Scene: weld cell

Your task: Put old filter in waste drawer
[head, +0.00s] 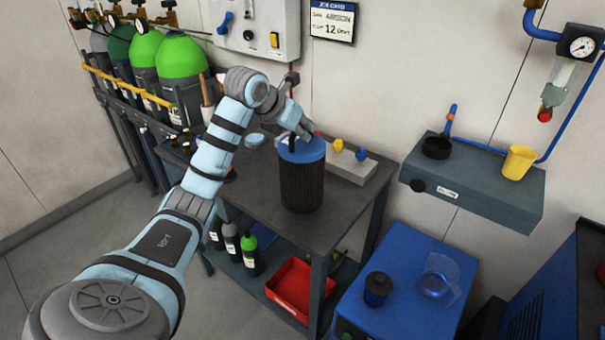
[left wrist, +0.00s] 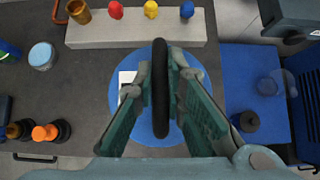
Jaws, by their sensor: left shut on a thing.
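A ribbed black cylinder with a blue top, which looks like the filter (head: 302,185), is upright over the workbench, near its front edge. Its round blue top (left wrist: 188,128) fills the middle of the left wrist view, with a black handle (left wrist: 160,88) standing up from it. My left gripper (head: 305,137) is above the blue top, with its fingers on both sides of the handle, shut on it. It also shows in the left wrist view (left wrist: 161,92). I cannot tell whether the base touches the bench. No drawer is clearly marked as waste. My right gripper is out of view.
A grey block with coloured knobs (head: 368,168) lies behind the filter. A red bin (head: 291,287) and bottles stand on the lower shelf. A blue cabinet (head: 410,262), with a dark cylinder (head: 377,288) on it, is at right. A grey wall shelf (head: 480,192) holds a yellow cup (head: 518,162).

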